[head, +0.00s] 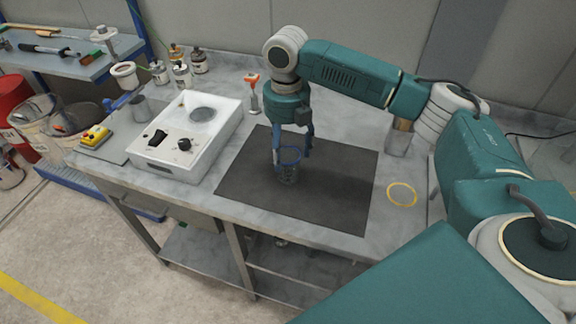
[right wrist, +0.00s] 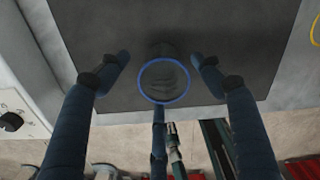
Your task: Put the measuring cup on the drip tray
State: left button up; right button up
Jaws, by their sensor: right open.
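The measuring cup (head: 289,174) is small and clear with a blue rim. It appears to stand upright on a dark flat rectangle (head: 340,200) on the grey bench; whether it touches is hard to tell. In the right wrist view the cup (right wrist: 165,82) shows from above, rim towards me. My right gripper (head: 292,152) is open, pointing down, with its blue fingers around the cup. In the right wrist view the fingers of this gripper (right wrist: 160,72) are spread with gaps to the rim. I cannot tell for sure which thing is the drip tray. My left gripper is not in view.
A white control box (head: 190,135) stands left of the dark rectangle. An orange-topped tool (head: 253,95) stands behind it. A yellow ring (head: 402,194) lies to the right on the bench. Several small bottles (head: 182,75) stand at the back left. The dark rectangle is otherwise clear.

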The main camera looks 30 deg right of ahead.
jog(key=shift+f+p, duration=0.4)
jog(key=shift+f, duration=0.3)
notch_tip(320, 180, down, 4)
jog(key=shift+d+r+p, duration=0.15)
jog(key=shift+r+p, duration=0.1)
jog(key=shift+p, duration=0.3)
jog(key=shift+f, duration=0.35)
jog(key=c, duration=1.1)
jog(key=shift+c, duration=0.5)
jog(key=shift+r, duration=0.15)
